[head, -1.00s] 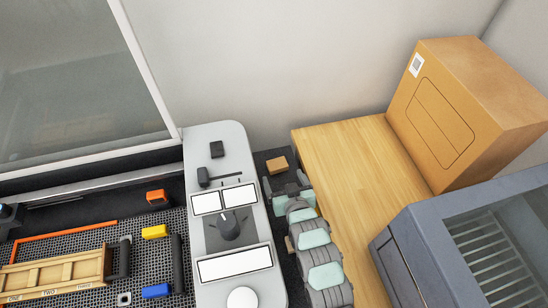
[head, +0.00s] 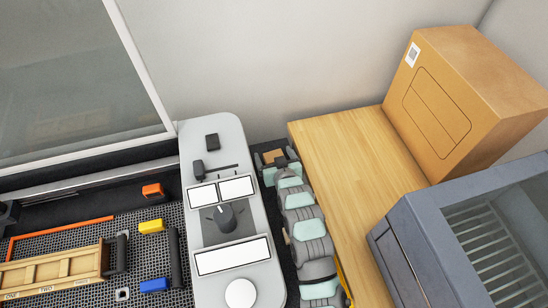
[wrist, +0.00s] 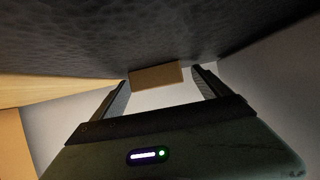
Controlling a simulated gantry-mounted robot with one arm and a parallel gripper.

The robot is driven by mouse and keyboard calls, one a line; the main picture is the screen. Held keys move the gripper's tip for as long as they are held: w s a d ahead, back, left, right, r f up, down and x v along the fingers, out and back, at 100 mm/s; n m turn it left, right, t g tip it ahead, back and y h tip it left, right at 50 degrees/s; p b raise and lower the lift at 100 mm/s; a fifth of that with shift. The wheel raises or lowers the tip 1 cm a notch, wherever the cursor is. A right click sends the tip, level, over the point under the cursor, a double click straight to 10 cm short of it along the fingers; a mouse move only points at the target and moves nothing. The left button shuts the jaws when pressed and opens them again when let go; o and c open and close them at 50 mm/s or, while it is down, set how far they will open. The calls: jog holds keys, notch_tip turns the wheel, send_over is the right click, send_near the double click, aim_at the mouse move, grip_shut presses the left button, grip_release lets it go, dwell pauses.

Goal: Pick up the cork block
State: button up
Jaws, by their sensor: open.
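The cork block (head: 273,156) is a small brown block on the dark strip between the grey console and the wooden top, near the back wall. In the head view my gripper (head: 275,158) is at the block, with its fingers at the block's left and right. In the wrist view the block (wrist: 155,76) shows between the tips of the two spread fingers (wrist: 161,80), against the dark textured surface. My gripper is open. I cannot tell whether either finger touches the block. My gripper partly hides the block in the head view.
The grey console (head: 218,138) with white panels and a dark knob stands close on the left. The wooden top (head: 345,165) is close on the right, with a large cardboard box (head: 470,85) on it. A grey cabinet (head: 400,255) stands at lower right.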

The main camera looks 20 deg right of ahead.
jog(key=c, duration=1.5)
